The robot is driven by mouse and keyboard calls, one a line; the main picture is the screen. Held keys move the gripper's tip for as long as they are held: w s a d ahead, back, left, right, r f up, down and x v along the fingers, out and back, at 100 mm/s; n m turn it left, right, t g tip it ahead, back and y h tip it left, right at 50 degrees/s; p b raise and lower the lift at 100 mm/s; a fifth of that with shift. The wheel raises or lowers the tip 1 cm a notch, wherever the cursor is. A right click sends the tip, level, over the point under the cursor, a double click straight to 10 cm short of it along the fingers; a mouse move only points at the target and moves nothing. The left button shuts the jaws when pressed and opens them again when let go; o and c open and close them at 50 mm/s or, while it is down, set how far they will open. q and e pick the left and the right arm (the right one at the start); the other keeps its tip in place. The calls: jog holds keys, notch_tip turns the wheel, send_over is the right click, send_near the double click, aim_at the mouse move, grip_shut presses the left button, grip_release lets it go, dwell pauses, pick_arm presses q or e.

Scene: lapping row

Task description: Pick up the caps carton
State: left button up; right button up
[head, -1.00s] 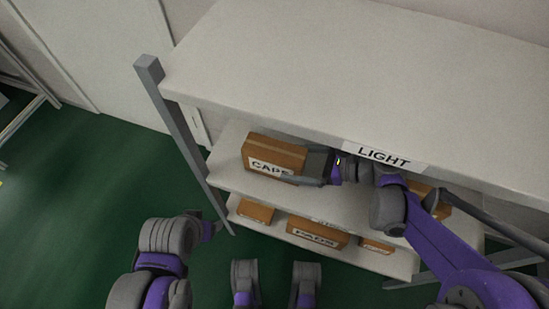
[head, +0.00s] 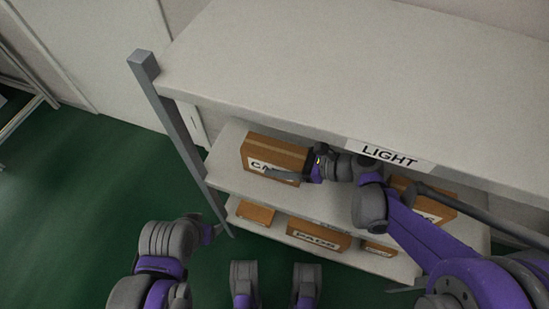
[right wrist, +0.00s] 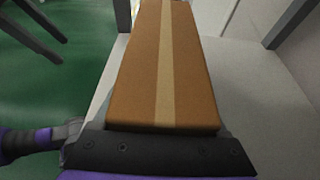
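The caps carton (head: 270,150) is a brown box with a pale tape strip and a white label. It stands upright at the left of the middle shelf. My right gripper (head: 290,174) is at its right end. One finger lies across the front and covers part of the label; the other finger is hidden. In the right wrist view the carton (right wrist: 165,70) lies straight ahead, narrower than the dark gripper bar, so the jaws look open around it. My left gripper (head: 212,231) is low at the left, away from the carton; its fingers are unclear.
The top board (head: 330,70) overhangs the middle shelf (head: 225,178). A grey post (head: 175,125) stands left of the carton. Another carton (head: 430,208) is right, partly behind my right arm. The lower shelf holds a pads carton (head: 318,236) and smaller cartons. Green floor is clear at left.

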grip_shut()
jog(key=shift+r, duration=0.1)
